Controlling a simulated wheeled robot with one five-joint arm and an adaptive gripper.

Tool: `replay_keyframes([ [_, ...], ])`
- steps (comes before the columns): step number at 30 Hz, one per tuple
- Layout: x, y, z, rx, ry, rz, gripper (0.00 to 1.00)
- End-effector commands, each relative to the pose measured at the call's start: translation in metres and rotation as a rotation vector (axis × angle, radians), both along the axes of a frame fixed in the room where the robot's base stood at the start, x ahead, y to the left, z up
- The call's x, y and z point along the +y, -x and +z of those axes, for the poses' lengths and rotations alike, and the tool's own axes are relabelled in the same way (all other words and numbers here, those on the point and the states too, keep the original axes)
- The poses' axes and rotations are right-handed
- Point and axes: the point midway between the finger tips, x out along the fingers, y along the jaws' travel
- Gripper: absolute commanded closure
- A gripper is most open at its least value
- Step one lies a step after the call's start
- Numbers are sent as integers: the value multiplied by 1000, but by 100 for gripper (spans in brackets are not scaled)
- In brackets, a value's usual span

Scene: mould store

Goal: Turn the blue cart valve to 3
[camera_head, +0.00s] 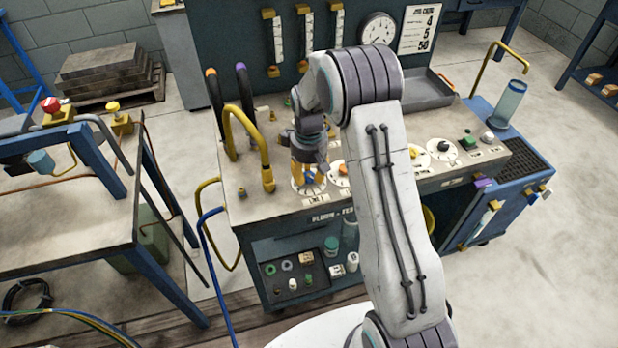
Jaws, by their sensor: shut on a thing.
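The blue cart valve (308,177) is a small blue knob on a round white dial (311,189) at the front of the cart top. My gripper (307,172) points down over this dial, its yellow fingers shut on the blue knob. The gripper hides much of the knob and part of the dial. The numbers on the dial are too small to read, so I cannot tell the setting. The cart (240,197) has a pale top and a dark back panel.
An orange knob (342,169) sits close to the right, partly behind my arm. A black knob (443,146) and a green button (468,139) stand further right. Yellow bent pipes (262,150) rise just left of my gripper. A workbench (75,220) stands at the left.

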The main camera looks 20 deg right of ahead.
Motion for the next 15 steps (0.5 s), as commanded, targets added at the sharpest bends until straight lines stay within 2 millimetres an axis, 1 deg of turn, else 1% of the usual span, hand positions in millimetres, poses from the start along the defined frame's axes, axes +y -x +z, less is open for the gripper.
replay_keyframes([
  [1, 0, 1, -4, 4, 0, -42, 100],
  [6, 0, 1, -3, 4, 0, -191, 100],
  [15, 0, 2, -3, 6, 1, -394, 100],
])
